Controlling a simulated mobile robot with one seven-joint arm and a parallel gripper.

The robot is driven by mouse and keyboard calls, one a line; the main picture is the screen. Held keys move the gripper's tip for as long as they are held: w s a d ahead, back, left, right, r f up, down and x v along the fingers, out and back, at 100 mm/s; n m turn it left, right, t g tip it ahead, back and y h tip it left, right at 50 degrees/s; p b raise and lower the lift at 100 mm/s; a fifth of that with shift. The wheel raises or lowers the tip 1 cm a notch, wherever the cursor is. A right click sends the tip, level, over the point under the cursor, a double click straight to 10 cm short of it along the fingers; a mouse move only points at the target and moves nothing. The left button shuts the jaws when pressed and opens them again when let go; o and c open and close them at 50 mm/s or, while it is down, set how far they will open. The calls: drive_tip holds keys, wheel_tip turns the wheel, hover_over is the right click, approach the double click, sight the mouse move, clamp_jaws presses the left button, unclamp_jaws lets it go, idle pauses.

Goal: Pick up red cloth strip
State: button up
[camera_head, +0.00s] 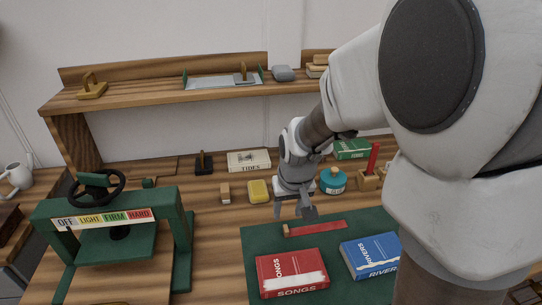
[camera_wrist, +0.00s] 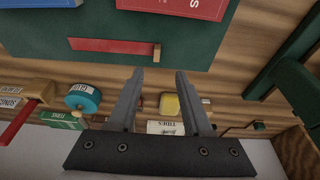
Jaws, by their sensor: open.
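The red cloth strip (camera_head: 318,228) lies flat on the dark green mat (camera_head: 252,244), with a small wooden piece at its left end. In the wrist view the strip (camera_wrist: 108,46) lies beyond and to the left of the fingertips, with the wooden piece at its right end. My gripper (camera_head: 294,213) is open and empty, just above the mat's back edge near the wooden end of the strip. In the wrist view the two fingers (camera_wrist: 160,72) stand apart with nothing between them. They hide a little of the bench behind.
A red SONGS book (camera_head: 291,272) and a blue RIVERS book (camera_head: 371,256) lie on the mat in front. A teal jar (camera_head: 333,181), a yellow block (camera_head: 258,191) and a small wooden block (camera_head: 225,193) stand behind. A green press (camera_head: 117,238) stands at left.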

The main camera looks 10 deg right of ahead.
drive_tip(key=b, duration=0.1)
hover_over(286, 228)
drive_tip(key=s, duration=0.2)
drive_tip(key=f, duration=0.4)
drive_tip(key=shift+a+f, duration=0.2)
drive_tip(key=shift+a, duration=0.1)
drive_tip(key=x, duration=0.1)
drive_tip(key=b+x, duration=0.1)
drive_tip(key=x, duration=0.1)
drive_tip(key=b+x, duration=0.1)
drive_tip(key=x, duration=0.1)
drive_tip(key=shift+w+d+f, duration=0.1)
drive_tip(key=shift+d, duration=0.2)
clamp_jaws()
